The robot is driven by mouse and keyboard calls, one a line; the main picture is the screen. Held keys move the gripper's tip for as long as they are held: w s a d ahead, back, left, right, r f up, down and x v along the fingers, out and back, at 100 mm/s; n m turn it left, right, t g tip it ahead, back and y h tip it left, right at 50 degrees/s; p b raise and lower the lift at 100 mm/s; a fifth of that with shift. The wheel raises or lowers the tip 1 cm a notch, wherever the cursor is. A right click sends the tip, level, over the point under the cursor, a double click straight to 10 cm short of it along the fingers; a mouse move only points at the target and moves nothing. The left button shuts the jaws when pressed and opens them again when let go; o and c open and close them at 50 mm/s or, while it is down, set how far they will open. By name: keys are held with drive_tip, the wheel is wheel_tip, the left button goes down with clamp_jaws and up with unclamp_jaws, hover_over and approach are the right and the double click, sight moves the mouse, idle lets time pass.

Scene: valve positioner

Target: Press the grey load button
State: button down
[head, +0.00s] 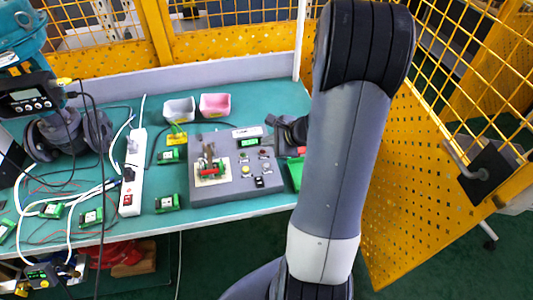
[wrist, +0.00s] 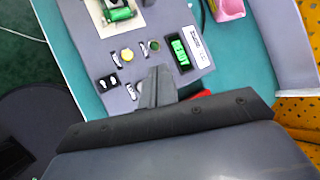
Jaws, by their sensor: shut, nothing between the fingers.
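The grey control panel (head: 222,192) lies on the green bench, with several small buttons on its right half. A small pale button (head: 266,168) on the panel's right side may be the grey load button, but it is too small to be sure. In the wrist view my gripper (wrist: 157,72) is shut and empty, its fingertips over the panel beside the green button (wrist: 154,46) and yellow button (wrist: 127,55). The fingers hide part of the panel there, and no grey button shows clearly. In the head view my gripper (head: 272,121) is at the panel's right edge; contact cannot be told.
A green display (wrist: 180,52) and a black rocker switch (wrist: 108,82) flank the buttons. A red-and-green valve piece (head: 210,168) stands on the panel's left. Grey (head: 180,109) and pink (head: 214,105) bins stand behind. A white power strip (head: 132,178) lies left. Yellow fencing (head: 415,195) borders the right.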

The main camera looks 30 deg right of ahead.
drive_tip(key=shift+w+d+f, duration=0.1)
drive_tip(key=shift+w+d, duration=0.15)
drive_tip(key=shift+d, duration=0.15)
drive_tip(key=shift+f, duration=0.1)
drive_tip(key=b, duration=0.6)
hover_over(269, 168)
wheel_tip(269, 168, down, 7)
drive_tip(key=shift+d+f, duration=0.1)
drive_tip(key=shift+f, duration=0.05)
drive_tip(key=shift+f+b, duration=0.65)
drive_tip(key=shift+f, duration=0.05)
idle(1.2)
drive_tip(key=shift+f+b, duration=0.4)
drive_tip(key=shift+b, duration=0.2)
